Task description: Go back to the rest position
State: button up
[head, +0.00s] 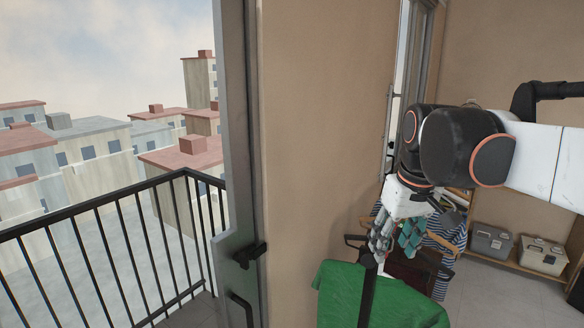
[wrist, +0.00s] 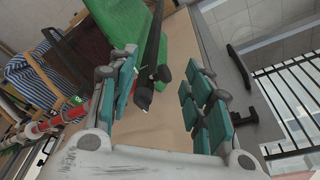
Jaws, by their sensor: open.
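My gripper (head: 396,236) hangs from my arm at the right of the head view, fingers pointing down. In the wrist view the gripper (wrist: 160,100) shows its teal finger pads spread apart, with nothing held between them. A green cloth (head: 375,298) hangs just below and in front of it, near a dark upright post (head: 368,290). The green cloth (wrist: 105,42) and a black post with knobs also show beyond the fingers in the wrist view. I cannot tell whether the fingertips touch the post.
A striped garment (head: 447,240) hangs behind the gripper. Grey bins (head: 491,242) stand on a low shelf at the right. A beige wall (head: 310,150) is close on the left of the arm. A door frame with a handle (head: 250,254) and a balcony railing (head: 100,235) lie further left.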

jog(key=s+f+t+b, duration=0.1)
jog(key=s+f+b, duration=0.3)
jog(key=f, duration=0.4)
jog(key=s+f+m+t+b, duration=0.1)
jog(key=s+f+b, duration=0.3)
jog(key=f, duration=0.4)
jog(key=s+f+m+t+b, duration=0.1)
jog(key=s+f+t+b, duration=0.1)
jog(key=s+f+b, duration=0.2)
notch_tip(320, 180, down, 4)
jog(key=s, duration=0.2)
jog(key=shift+s+a+f+t, duration=0.15)
jog(key=shift+s+t, duration=0.15)
jog(key=shift+s, duration=0.05)
